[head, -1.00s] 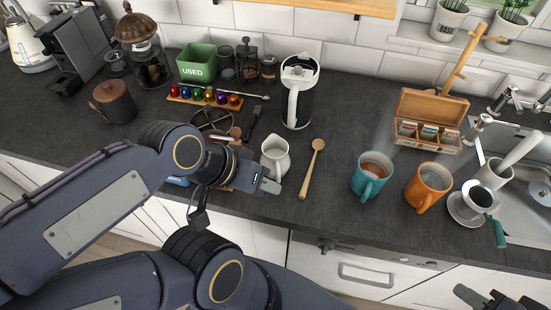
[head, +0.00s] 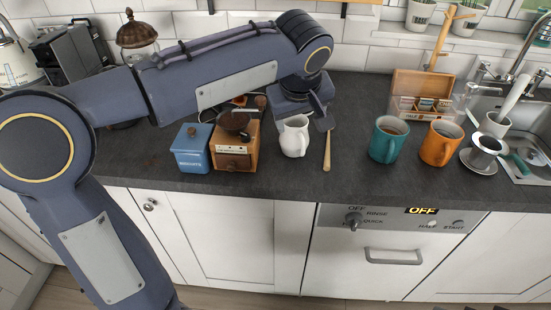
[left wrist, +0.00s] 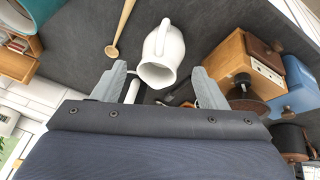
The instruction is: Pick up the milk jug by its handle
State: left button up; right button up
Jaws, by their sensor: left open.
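The white milk jug (head: 294,138) stands upright on the slate worktop near its front edge in the head view. In the left wrist view the jug (left wrist: 166,58) shows its rim toward the camera, and its handle (left wrist: 161,36) is on the far side. My left gripper (head: 300,112) is above and just behind the jug, pointing down. In the left wrist view its two fingers (left wrist: 160,84) are spread apart with nothing gripped, one on each side of the jug's rim in the picture. My arm hides part of the worktop behind. My right gripper is not in view.
A wooden spoon (head: 327,152) lies right of the jug. A wooden coffee grinder (head: 236,158) and a blue tin (head: 191,150) stand close on its left. A teal mug (head: 387,142) and an orange mug (head: 439,145) stand further right. A wooden tea box (head: 424,92) is behind them.

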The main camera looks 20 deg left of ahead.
aim_at(299, 136)
pick_arm(q)
jog(key=x, duration=0.7)
jog(key=shift+s+f, duration=0.3)
jog(key=shift+s, duration=0.1)
jog(key=shift+w+f, duration=0.25)
jog(key=shift+f, duration=0.1)
grip_shut()
